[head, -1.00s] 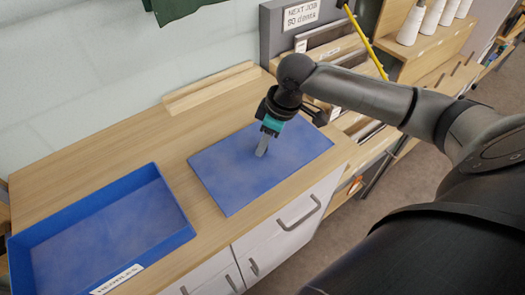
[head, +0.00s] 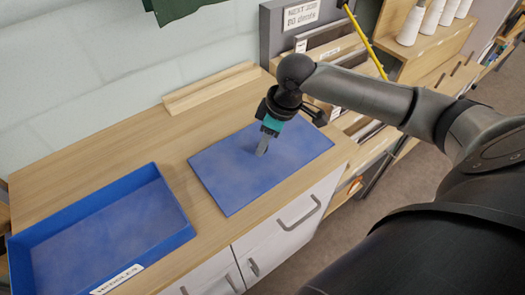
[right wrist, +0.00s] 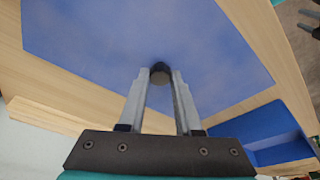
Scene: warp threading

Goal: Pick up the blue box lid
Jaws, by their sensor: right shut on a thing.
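The blue box lid (head: 225,172) lies flat on the wooden counter, to the right of the open blue box (head: 105,225). In the right wrist view the lid (right wrist: 100,45) fills much of the picture, with a dark round knob (right wrist: 160,72) on it. My right gripper (head: 262,150) points down over the lid's middle. In the right wrist view its fingertips (right wrist: 160,76) are closed in on both sides of the knob. My left gripper does not show.
The box has a white label (head: 118,279) on its front. A wooden strip (head: 212,88) lies along the wall behind the lid. A grey rack with a sign (head: 301,14) stands at the back right. White drawers (head: 285,225) are below the counter.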

